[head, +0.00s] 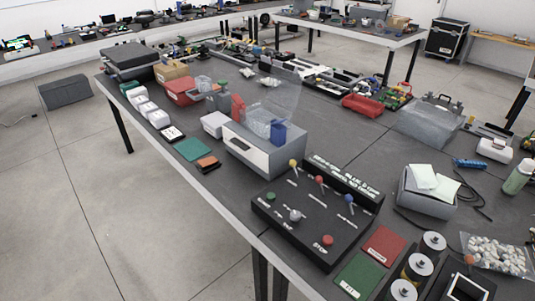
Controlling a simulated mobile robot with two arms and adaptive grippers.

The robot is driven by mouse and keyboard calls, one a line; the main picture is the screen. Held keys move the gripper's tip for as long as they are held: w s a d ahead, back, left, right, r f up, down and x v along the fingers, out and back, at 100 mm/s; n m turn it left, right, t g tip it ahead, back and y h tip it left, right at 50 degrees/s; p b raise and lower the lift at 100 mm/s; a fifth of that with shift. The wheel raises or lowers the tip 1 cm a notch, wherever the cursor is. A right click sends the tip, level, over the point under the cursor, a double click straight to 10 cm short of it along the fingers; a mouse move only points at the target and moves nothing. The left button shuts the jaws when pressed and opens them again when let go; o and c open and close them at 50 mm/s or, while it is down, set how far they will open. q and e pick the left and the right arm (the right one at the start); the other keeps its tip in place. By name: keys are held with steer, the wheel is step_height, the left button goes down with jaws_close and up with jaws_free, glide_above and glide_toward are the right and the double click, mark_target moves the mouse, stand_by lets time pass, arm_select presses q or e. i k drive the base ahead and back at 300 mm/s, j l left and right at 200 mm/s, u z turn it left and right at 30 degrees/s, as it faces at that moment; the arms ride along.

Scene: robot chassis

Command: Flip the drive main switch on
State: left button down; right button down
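A black control box (300,228) stands on the grey table near the bottom middle of the head view. Its upper row has three levers with a yellow (293,162), a red (319,180) and a blue (350,198) tip. Its lower row has a green button (271,196), a silver knob-like switch (296,214) and a red button (327,240) by the word STOP. The other labels are too small to read, so I cannot tell which control is the drive main switch or its position. Neither gripper shows.
Green and red plates (383,247) and several silver-topped cylinders (417,267) lie right of the box. A grey-white bin (260,150) stands behind it, and a grey box with paper (427,195) is at the right.

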mark_target(293, 163)
steer(key=i+j+z, duration=0.2)
steer(key=j, duration=0.25)
steer(key=i+j+z, duration=0.15)
steer(key=j, duration=0.3)
steer(key=i+j+z, duration=0.2)
steer(key=j, duration=0.25)
steer(key=i+j+z, duration=0.2)
steer(key=j, duration=0.3)
steer(key=j+z, duration=0.2)
steer(key=j, duration=0.3)
steer(key=i+j+z, duration=0.1)
steer(key=j+z, duration=0.3)
steer(key=j, duration=1)
steer(key=k+j+z, duration=0.1)
steer(key=j+z, duration=0.25)
steer(key=j, duration=1)
